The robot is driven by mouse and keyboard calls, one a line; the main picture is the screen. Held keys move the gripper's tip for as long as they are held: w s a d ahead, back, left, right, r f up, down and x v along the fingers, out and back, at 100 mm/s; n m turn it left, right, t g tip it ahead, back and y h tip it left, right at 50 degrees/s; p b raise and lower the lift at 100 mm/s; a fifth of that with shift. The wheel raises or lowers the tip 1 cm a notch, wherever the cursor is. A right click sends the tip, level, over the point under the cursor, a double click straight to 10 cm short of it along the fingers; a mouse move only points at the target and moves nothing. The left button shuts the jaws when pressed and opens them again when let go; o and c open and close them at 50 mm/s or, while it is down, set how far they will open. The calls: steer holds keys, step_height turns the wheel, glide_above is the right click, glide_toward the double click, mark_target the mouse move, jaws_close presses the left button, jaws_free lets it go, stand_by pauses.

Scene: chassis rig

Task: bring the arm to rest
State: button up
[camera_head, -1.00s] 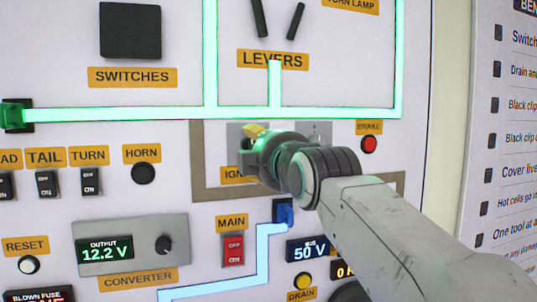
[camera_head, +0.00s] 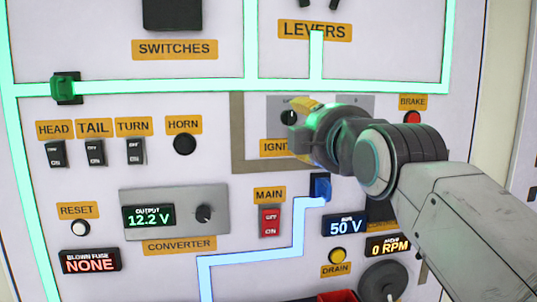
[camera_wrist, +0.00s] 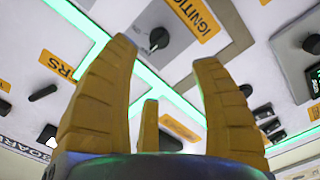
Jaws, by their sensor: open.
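My gripper (camera_head: 306,112) is in front of the panel near the ignition label, with the grey arm reaching in from the lower right. In the wrist view its yellow fingers (camera_wrist: 165,58) stand apart with nothing between them. The black ignition knob (camera_head: 290,117) shows just left of the fingertips in the head view. In the wrist view the knob (camera_wrist: 158,40) is beyond the fingers, with no visible contact. The gripper and wrist hide part of the ignition plate and its label.
The panel carries a converter (camera_head: 175,213), a red main switch (camera_head: 270,222), a blue connector (camera_head: 320,187), a red brake button (camera_head: 412,117) and a yellow drain button (camera_head: 337,255). A green clip (camera_head: 65,87) sits on the lit green line. A black round knob (camera_head: 383,281) is below the arm.

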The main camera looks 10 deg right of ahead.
steer(key=s+f+m+g+p, duration=0.5)
steer(key=s+f, duration=0.6)
steer(key=f, duration=0.5)
steer(key=s+f+m+g+p, duration=0.6)
steer(key=s+f+g, duration=0.3)
steer(key=s+f, duration=0.3)
step_height(320, 180, down, 4)
steer(key=shift+s+r+m+g, duration=0.2)
steer(key=shift+m+g, duration=0.1)
steer(key=shift+m, duration=0.2)
steer(key=shift+a, duration=0.1)
